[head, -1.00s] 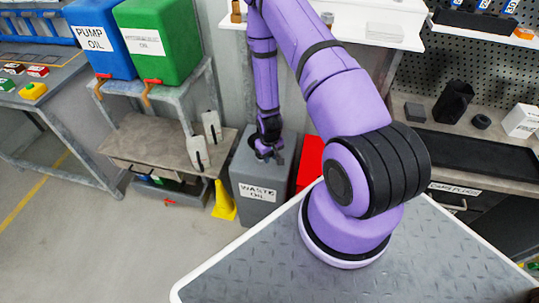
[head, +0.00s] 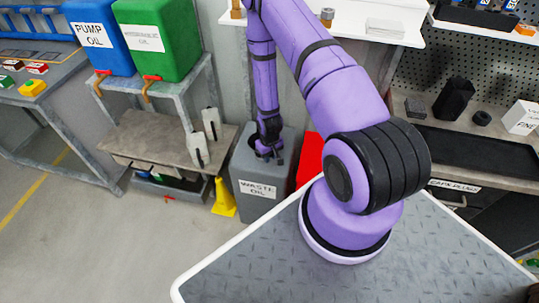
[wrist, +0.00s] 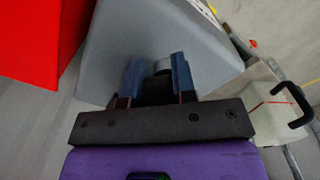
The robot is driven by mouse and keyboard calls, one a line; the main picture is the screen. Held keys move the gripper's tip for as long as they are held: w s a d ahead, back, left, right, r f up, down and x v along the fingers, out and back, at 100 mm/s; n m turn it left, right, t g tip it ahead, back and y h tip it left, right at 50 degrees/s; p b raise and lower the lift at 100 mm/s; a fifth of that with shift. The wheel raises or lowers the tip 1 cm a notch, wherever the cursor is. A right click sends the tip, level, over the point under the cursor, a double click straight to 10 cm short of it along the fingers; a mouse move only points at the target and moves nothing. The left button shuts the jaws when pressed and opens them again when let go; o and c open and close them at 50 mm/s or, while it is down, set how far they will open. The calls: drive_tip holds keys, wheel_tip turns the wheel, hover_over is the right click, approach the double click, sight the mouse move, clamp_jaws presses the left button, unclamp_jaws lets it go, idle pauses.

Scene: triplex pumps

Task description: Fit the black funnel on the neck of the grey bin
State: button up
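The grey bin (head: 262,187), labelled "WASTE OIL", stands on the floor beyond my base. It also fills much of the wrist view (wrist: 208,58). My gripper (head: 270,155) points down at the bin's top. In the wrist view its two blue fingers (wrist: 157,75) are apart. A black shape (wrist: 156,92) lies between them, probably the black funnel, with a small grey rounded part just beyond it. A dark round shape (head: 253,143) shows beside the gripper at the bin's top. I cannot tell whether the fingers touch the funnel, or how it sits on the neck, which is mostly hidden.
A red container (head: 310,158) stands close to the right of the bin. A yellow cone-like object (head: 224,198) is on the floor at its left. A low bench (head: 150,140) with two pale upright pieces is farther left. Open floor lies in front.

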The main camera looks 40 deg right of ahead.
drive_tip(key=o, duration=0.5)
drive_tip(key=shift+o, duration=0.2)
wheel_tip(320, 180, up, 11)
drive_tip(key=shift+f, duration=0.1)
idle(0.7)
